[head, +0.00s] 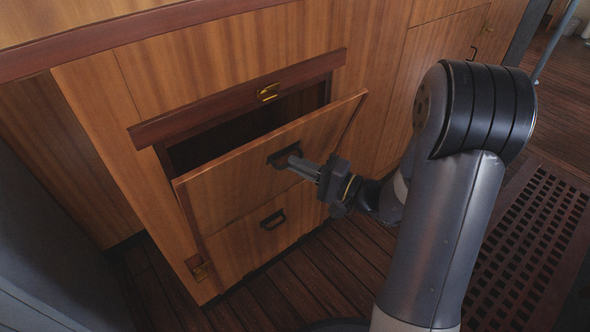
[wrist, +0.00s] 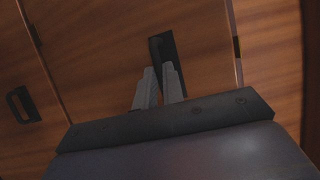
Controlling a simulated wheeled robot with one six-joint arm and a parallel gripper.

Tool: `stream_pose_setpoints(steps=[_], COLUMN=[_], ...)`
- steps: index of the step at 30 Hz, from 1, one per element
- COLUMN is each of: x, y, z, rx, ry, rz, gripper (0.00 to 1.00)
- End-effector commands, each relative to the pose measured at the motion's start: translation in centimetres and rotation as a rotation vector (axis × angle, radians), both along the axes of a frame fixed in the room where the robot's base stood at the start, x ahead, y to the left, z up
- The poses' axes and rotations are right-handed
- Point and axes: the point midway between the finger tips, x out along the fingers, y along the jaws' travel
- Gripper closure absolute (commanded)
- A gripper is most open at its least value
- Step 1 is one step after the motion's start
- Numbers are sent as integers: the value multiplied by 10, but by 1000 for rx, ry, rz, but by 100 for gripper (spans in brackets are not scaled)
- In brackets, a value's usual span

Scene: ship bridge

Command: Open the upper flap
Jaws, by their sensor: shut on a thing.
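The upper flap (head: 240,173) is a wooden panel in the cabinet front. Its top edge is tilted outward from the frame, and a dark opening (head: 230,130) shows behind it. Its dark handle (head: 280,156) is near the top edge. My gripper (head: 293,162) is shut on this handle. In the wrist view the fingers (wrist: 160,85) meet the dark handle (wrist: 163,55) on the wooden flap (wrist: 100,60). The fingers hide part of the handle.
Below is a lower panel with its own dark handle (head: 273,219). A brass catch (head: 267,92) sits on the rail above the opening. A dark floor grating (head: 530,245) lies at right. Plank floor (head: 300,285) is in front of the cabinet.

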Motion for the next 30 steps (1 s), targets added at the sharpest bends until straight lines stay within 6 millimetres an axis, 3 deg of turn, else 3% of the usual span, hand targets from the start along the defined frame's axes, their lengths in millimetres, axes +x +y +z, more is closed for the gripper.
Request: stream_pose_setpoints(steps=[1, 9, 23, 24, 30], x=[-3, -22, -28, -28, -28], y=[-3, -16, -19, -19, -19], z=[-10, -22, -24, -24, -23], rx=[6, 20, 17, 17, 19], ry=[-9, -32, -25, -25, -28], rz=[-5, -5, -2, -2, -1], gripper=[100, 100, 100, 88, 72])
